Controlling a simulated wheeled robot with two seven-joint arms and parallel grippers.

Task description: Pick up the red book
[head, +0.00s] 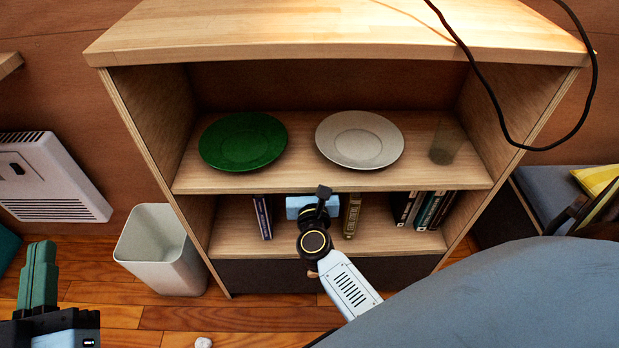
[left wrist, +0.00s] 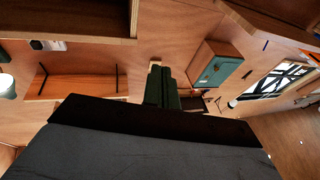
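I cannot make out a clearly red book in either view. Books stand on the lower shelf (head: 390,240) in the head view: a dark blue one (head: 262,216) at left, a brownish one (head: 352,215) in the middle, and several dark ones (head: 425,210) at right. My right gripper (head: 315,206) is in front of the lower shelf, between the blue and brownish books; its fingers are hidden behind its own body. My left gripper (head: 39,275) is low at the left, away from the shelf, with its green fingers together and empty. Its fingers also show in the left wrist view (left wrist: 161,87).
A white bin (head: 160,250) stands left of the bookcase. A black cable (head: 492,95) hangs over its top. A grey cushioned seat (head: 555,200) is at right.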

